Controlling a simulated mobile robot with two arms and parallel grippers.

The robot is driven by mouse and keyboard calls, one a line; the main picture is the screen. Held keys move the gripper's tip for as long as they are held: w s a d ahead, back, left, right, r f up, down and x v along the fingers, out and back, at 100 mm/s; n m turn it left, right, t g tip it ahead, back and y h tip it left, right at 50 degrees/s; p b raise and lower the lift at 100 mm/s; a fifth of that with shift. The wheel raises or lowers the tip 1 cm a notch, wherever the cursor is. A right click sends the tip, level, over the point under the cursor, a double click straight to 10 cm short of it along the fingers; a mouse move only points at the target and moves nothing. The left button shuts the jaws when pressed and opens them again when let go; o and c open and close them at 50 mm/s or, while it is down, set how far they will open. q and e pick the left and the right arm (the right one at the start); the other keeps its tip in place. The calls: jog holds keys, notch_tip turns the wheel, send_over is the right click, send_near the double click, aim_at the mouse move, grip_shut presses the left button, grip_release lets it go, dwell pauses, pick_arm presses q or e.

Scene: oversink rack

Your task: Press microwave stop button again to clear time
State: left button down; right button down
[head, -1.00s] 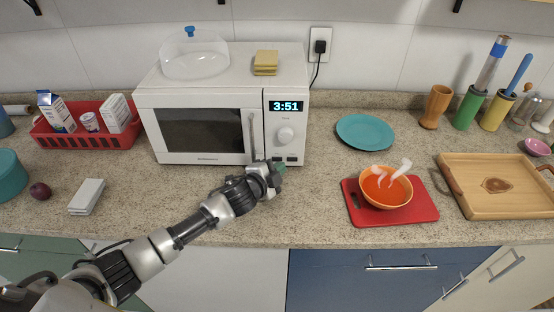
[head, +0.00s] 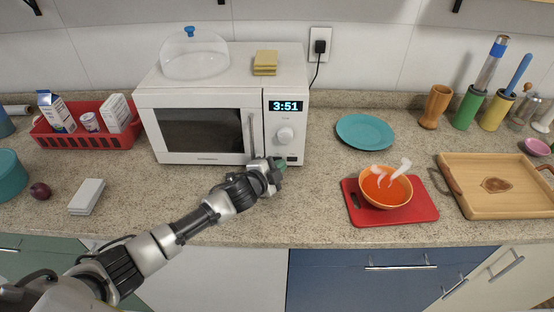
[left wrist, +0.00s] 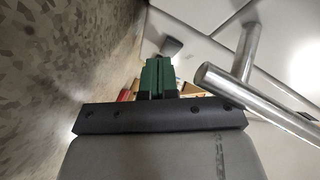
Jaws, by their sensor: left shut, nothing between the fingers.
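The white microwave (head: 200,100) stands against the wall, door shut. Its display (head: 286,105) reads 3:51. A round knob (head: 285,135) sits below it. A dark button (head: 292,159) shows low on the panel; the panel to its left is partly hidden by my gripper. My left gripper (head: 280,163) is at the panel's lower edge, its green fingertips shut and empty. In the left wrist view the closed fingertips (left wrist: 159,76) point toward a dark button (left wrist: 171,46) on the white panel. I cannot tell whether they touch it. My right gripper is not in view.
The door handle (head: 252,133) is close to my left gripper, and in the left wrist view the metal handle (left wrist: 247,85) is at the right. A red board (head: 422,207) with an orange bowl (head: 386,192) lies right. Counter between is clear.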

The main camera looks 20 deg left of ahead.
pick_arm(q)
jog(key=shift+w+a+r, duration=0.2)
jog(key=shift+w+a, duration=0.05)
jog(key=shift+w, duration=0.05)
dwell(0.5)
jog(key=shift+s, duration=0.1)
jog(key=shift+s+f+p, duration=0.2)
jog(key=shift+s+p, duration=0.1)
jog(key=shift+s, duration=0.35)
jog(key=shift+s, duration=0.1)
jog(key=shift+s+d+p, duration=0.3)
jog(key=shift+s, duration=0.5)
jog(key=shift+s+d+p, duration=0.25)
jog(key=shift+s, duration=0.5)
jog(key=shift+s+d+p, duration=0.3)
jog(key=shift+s, duration=0.5)
jog(key=shift+f, duration=0.1)
